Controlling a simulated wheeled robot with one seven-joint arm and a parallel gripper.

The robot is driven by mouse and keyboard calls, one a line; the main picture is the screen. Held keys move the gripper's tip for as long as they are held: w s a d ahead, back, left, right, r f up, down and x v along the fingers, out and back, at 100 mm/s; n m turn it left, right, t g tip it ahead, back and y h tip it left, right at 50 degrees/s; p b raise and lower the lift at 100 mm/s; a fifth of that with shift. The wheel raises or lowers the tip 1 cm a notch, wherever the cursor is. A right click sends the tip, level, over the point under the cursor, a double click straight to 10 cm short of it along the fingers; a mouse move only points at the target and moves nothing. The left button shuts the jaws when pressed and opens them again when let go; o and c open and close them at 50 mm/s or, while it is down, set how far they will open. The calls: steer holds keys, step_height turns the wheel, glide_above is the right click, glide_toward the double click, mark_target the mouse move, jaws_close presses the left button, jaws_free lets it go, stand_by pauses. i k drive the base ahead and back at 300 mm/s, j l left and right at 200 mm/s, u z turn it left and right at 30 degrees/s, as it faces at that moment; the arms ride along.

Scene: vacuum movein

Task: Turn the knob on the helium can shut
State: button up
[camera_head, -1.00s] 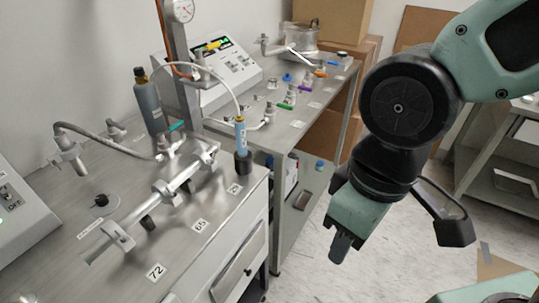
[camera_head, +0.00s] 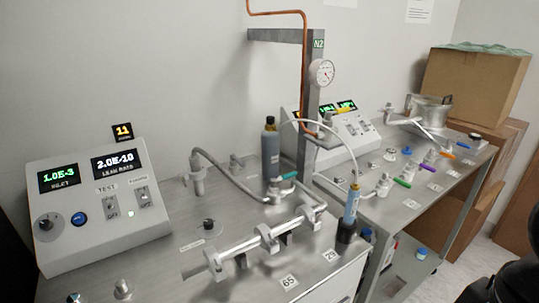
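A slim light-blue can (camera_head: 351,208), probably the helium can, stands upright in a black cup (camera_head: 346,231) at the front right corner of the steel bench. A pale hose arcs up from its top and over to the left. Its knob is too small to make out, so I cannot tell whether it is turned open or shut. A dark grey bottle (camera_head: 270,155) stands farther back on the same bench. Only dark parts of my own arm show at the right edge, well right of the can. My gripper's fingers are out of the picture.
A leak-test console (camera_head: 99,232) stands at the left. A post with a gauge (camera_head: 323,73) rises behind. A second bench (camera_head: 408,213) with coloured-handled valves and cardboard boxes (camera_head: 474,84) are at the right.

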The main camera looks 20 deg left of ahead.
mark_target(271, 120)
steer(key=u, duration=1.25)
steer(key=i+l+u, duration=0.1)
steer(key=l+u, duration=0.15)
steer(key=u, duration=0.25)
steer(key=l+u, duration=0.3)
steer(key=u, duration=0.15)
steer(key=l+u, duration=0.35)
steer(key=u, duration=0.15)
steer(key=l, duration=0.5)
